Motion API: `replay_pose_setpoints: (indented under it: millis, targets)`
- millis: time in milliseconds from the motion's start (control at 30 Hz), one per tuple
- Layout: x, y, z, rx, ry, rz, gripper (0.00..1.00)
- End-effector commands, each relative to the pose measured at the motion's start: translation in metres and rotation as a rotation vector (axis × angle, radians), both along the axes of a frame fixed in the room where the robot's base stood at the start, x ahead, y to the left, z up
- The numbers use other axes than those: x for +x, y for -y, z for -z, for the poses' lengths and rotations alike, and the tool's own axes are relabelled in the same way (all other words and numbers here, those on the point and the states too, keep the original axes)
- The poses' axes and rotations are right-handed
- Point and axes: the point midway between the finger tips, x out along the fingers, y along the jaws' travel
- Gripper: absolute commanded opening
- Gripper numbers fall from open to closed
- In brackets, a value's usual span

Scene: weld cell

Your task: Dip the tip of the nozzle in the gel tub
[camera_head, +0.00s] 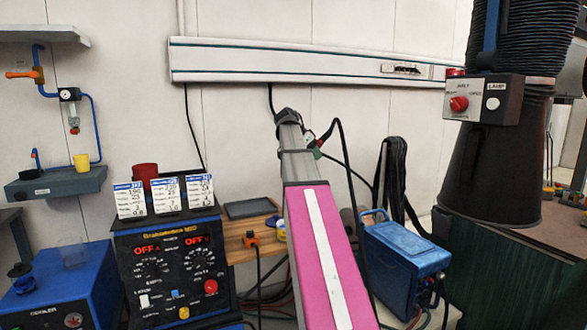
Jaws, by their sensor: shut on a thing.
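My arm runs up the middle of the picture as a pink and grey link with a white strip, and it covers part of the bench behind it. I cannot make out my gripper or its fingertips. No nozzle can be told apart; small red and green parts with a black cable (316,146) show just right of the arm's far end. I cannot identify the gel tub for certain. A small round yellow and blue item (281,229), partly hidden by my arm, sits at the edge of the wooden bench top (238,231).
A black welder panel (170,262) with white cards and a red cup (145,173) stands left, beside a blue cooler (60,285). A yellow cup (82,162) sits on a wall shelf. A blue case (402,262) and black extraction hose (490,175) stand right.

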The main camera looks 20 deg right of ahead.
Motion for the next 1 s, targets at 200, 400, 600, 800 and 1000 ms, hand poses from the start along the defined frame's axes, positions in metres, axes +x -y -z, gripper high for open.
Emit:
replay_pose_setpoints:
  millis: [200,400,600,800,1000]
  targets:
    - [-0.013,0.013,-0.018,-0.035,0.005,0.043,0.06]
    - [-0.014,0.013,-0.011,-0.036,0.005,0.046,0.06]
    - [-0.014,0.012,0.008,-0.035,0.003,0.044,0.06]
    - [-0.014,0.012,0.028,-0.035,0.005,0.045,0.06]
    - [-0.014,0.012,0.04,-0.035,0.005,0.045,0.06]
